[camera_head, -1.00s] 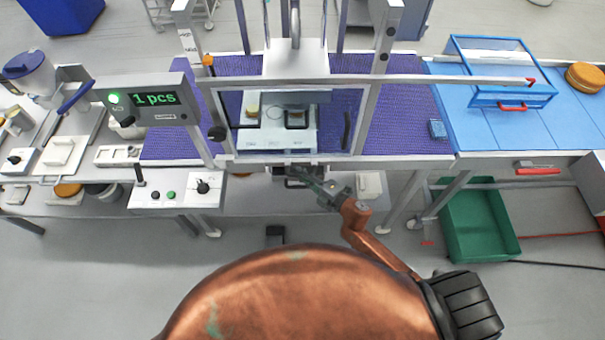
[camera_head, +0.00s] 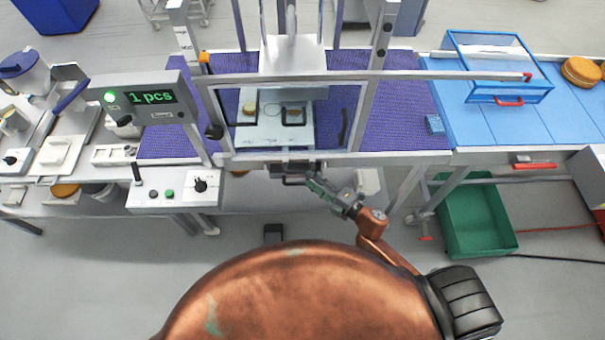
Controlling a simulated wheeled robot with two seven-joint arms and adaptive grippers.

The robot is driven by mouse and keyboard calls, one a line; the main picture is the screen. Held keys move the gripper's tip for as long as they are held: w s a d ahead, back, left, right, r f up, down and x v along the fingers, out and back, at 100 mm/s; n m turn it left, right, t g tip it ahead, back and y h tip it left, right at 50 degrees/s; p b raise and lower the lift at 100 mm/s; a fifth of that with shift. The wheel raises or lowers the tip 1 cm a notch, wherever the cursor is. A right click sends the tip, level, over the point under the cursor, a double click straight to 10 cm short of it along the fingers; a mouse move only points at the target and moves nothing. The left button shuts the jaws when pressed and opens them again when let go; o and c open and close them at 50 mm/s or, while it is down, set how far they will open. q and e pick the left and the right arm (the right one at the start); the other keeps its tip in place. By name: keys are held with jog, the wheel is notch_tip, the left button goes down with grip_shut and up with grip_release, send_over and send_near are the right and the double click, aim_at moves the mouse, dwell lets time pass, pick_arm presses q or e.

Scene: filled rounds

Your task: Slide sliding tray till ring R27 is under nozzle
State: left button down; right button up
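The pale sliding tray (camera_head: 272,138) lies inside the clear-fronted guard frame below the grey filling head (camera_head: 293,55). A ring with a light brown filling (camera_head: 249,108) sits at its left, and a dark-rimmed ring (camera_head: 293,114) sits at its right, below the head. I cannot read any ring label, so I cannot tell which is R27. The nozzle tip is hidden by the head. A dark handle (camera_head: 291,180) hangs below the front edge. My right gripper (camera_head: 309,180) is just right of the handle, and its finger opening is unclear. My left gripper is out of view.
A control box (camera_head: 175,193) stands left of the handle, below a display (camera_head: 150,98) reading 1 pcs. A purple belt (camera_head: 405,115) runs through the guard frame. A green bin (camera_head: 475,220) stands on the floor at right. The floor in front is mostly clear.

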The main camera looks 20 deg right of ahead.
jog(key=v, duration=0.5)
dwell(0.4)
jog(key=s+d+f+m+g+h+b, duration=0.1)
jog(key=d+f+m+h, duration=0.3)
jog(key=f, duration=0.6)
jog(key=d+f+m+g+h+b, duration=0.1)
jog(key=d+f+m, duration=0.2)
jog(key=d+f, duration=0.55)
jog(key=s+d+f+m+g+h, duration=0.1)
jog(key=s+f+m, duration=0.25)
jog(key=f, duration=0.55)
jog(key=s+d+f+m+g+h, duration=0.2)
jog(key=s+f, duration=0.3)
jog(key=f, duration=0.4)
jog(key=s+d+f+m+g+b, duration=0.1)
jog(key=s+f+m+g+b, duration=0.2)
jog(key=s+f, duration=0.95)
jog(key=s+a+f+m+g, duration=0.1)
jog(key=s+f, duration=0.3)
jog(key=s, duration=0.6)
jog(key=s+a+f+m+g, duration=0.2)
jog(key=s+f+m+g, duration=0.2)
jog(key=s, duration=0.6)
jog(key=shift+s+a+f+m+h, duration=0.2)
jog(key=shift+s+f+m+h, duration=0.2)
jog(key=shift+f, duration=0.25)
